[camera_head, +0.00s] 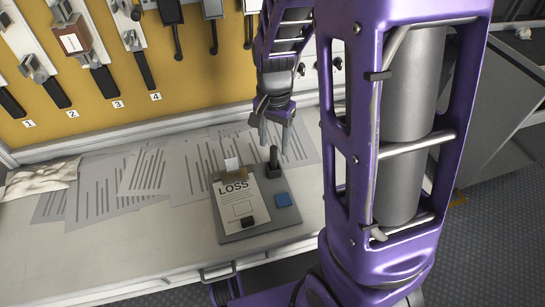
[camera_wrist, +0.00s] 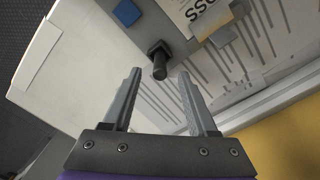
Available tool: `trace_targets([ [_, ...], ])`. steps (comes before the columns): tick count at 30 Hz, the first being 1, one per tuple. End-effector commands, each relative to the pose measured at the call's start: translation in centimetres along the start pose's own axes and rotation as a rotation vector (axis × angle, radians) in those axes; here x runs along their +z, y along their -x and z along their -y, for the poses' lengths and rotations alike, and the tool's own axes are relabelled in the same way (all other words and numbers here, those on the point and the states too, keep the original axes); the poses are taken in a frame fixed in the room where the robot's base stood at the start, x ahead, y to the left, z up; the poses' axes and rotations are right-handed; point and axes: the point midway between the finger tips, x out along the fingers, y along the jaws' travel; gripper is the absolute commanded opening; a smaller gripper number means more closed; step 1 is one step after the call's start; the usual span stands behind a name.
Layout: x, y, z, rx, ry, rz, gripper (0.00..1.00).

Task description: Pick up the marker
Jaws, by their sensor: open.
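A dark upright cylinder (camera_head: 273,157), which looks like the marker, stands in a small dark base at the top right of a grey board. In the wrist view the marker (camera_wrist: 159,68) shows end-on, near the line between the fingertips. My gripper (camera_head: 275,138) is open and points down above it, with nothing held. In the wrist view both fingers (camera_wrist: 160,78) are spread to either side, and I see no contact with the marker. The exact height gap is hard to tell.
The grey board (camera_head: 263,230) holds a "LOSS" sheet (camera_head: 241,205), a blue square (camera_head: 283,200) and a small black piece (camera_head: 248,222). Striped papers (camera_head: 148,170) cover the white bench. Numbered switches (camera_head: 75,40) line the yellow back panel. A crumpled packet (camera_head: 40,177) lies left.

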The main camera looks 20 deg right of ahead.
Motion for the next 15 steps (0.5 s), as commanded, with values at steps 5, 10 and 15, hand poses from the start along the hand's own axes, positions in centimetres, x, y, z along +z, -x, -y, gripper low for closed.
trace_targets([
  [5,0.3,-2.6,-0.1,0.002,-0.001,0.001,0.58],
  [10,0.3,-3.0,-0.1,0.0,0.0,0.0,0.58],
  [15,0.2,-2.9,-0.1,0.0,0.0,0.0,0.51],
])
